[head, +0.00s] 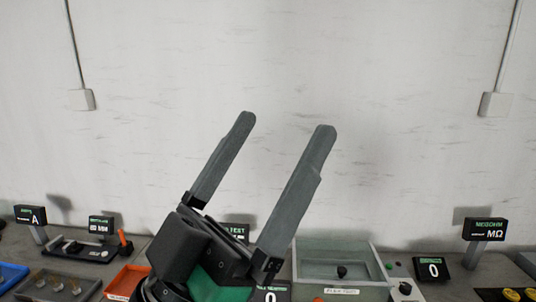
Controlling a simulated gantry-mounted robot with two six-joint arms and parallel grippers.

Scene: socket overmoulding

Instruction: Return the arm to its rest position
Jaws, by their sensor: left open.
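My left gripper (282,128) stands large in the middle of the head view. Its two long grey fingers point up and to the right, well apart, with only the pale wall showing between them. It is open and empty, raised in front of the back wall, and its body hides part of the bench behind it. My right gripper is not in view.
A grey box with a clear-looking front (340,262) stands right of my gripper. An orange tray (127,281), a grey tray (58,287) and a blue tray (10,275) lie at the left. Small display signs (486,229) line the bench.

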